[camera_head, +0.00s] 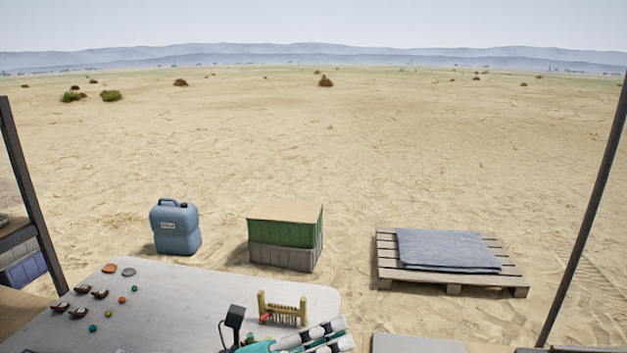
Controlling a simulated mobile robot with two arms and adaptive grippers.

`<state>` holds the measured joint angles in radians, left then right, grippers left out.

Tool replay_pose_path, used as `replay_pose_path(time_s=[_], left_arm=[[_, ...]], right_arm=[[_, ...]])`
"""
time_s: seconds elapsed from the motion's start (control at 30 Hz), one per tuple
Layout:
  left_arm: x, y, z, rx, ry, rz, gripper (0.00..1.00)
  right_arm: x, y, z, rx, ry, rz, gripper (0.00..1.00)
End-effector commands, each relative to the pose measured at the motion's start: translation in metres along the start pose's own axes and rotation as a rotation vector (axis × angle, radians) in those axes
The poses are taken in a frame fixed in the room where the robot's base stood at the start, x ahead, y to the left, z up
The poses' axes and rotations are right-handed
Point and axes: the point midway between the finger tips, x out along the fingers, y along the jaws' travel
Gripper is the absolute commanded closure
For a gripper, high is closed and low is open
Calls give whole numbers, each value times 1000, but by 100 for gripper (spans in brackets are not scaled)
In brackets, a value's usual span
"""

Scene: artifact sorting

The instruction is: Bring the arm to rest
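My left gripper (338,334) is at the bottom middle, low over the near part of the pale table (190,290). Its teal and light grey parts point to the right, and a black wrist-mounted part (233,318) stands up beside it. The frame's bottom edge cuts off much of the arm, and I cannot tell how far apart the fingers are. I see nothing clearly held. My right gripper is not in view.
A yellow rack (283,309) stands just behind my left gripper, a small red piece at its left foot. Dark brown pieces (80,289) and small coloured balls (122,300) lie at the table's left. A blue canister (176,228), green crate (286,235) and pallet (450,283) stand beyond on sand.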

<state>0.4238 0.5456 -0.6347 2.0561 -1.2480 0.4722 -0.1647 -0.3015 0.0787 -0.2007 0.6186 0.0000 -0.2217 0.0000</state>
Motion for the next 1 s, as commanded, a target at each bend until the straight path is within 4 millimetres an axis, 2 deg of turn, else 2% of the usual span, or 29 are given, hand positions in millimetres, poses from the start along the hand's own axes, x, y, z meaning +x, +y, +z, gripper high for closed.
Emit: replay_pose_path(time_s=[0.03,0.07,0.1,0.17,0.23,0.3,0.37,0.43,0.5,0.6,0.8,1.0], left_arm=[[-7,-7,19,-146,-179,-35,74],[-14,-7,33,-233,-287,-48,74],[-28,-3,50,-349,-430,-55,74],[-56,12,68,-528,-638,-48,74],[-96,41,76,-743,-877,-11,74],[-138,74,66,-952,-1095,51,74],[-172,99,46,-1112,-1256,118,74],[-207,123,13,-1284,-1421,209,74],[-237,139,-27,-1445,-1566,313,74],[-269,149,-83,-1628,-1722,458,74],[-303,141,-167,-1869,-1903,699,74],[-320,119,-229,-2031,-2005,908,74]], right_arm=[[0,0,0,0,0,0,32],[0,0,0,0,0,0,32],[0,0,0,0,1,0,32],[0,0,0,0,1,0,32],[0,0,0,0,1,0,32],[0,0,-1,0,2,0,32],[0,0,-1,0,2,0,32],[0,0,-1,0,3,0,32],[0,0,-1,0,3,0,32],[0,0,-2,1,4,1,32],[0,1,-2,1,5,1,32],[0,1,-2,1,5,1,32]])
